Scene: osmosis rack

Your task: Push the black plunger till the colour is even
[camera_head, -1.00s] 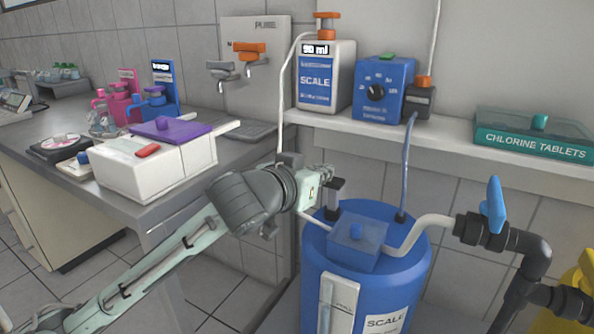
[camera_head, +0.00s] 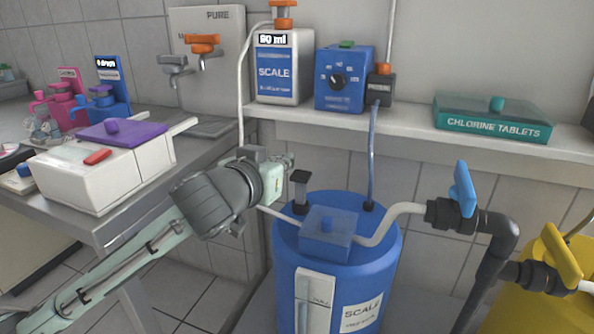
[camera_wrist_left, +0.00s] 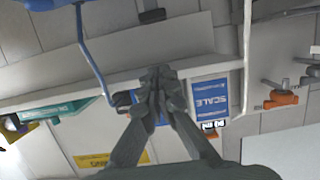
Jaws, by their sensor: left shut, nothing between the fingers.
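The black plunger (camera_head: 300,190) stands upright on top of the blue tank (camera_head: 290,258), left of the tank's blue box lid. My left gripper (camera_head: 285,163) is shut and empty, just above and to the left of the plunger's handle in the head view. I cannot tell whether it touches the handle. In the left wrist view, which is upside down, the shut fingers (camera_wrist_left: 157,72) meet at the middle, and the plunger (camera_wrist_left: 152,15) appears apart from them near the top edge. The liquid's colour cannot be made out. My right gripper is not in view.
A shelf (camera_head: 410,125) behind holds the scale bottle (camera_head: 283,72), a blue dial box (camera_head: 342,80) and a teal chlorine tablets box (camera_head: 493,118). A blue hose (camera_head: 372,150) and a valved pipe (camera_head: 490,220) flank the tank's right side. A counter (camera_head: 120,215) stands left.

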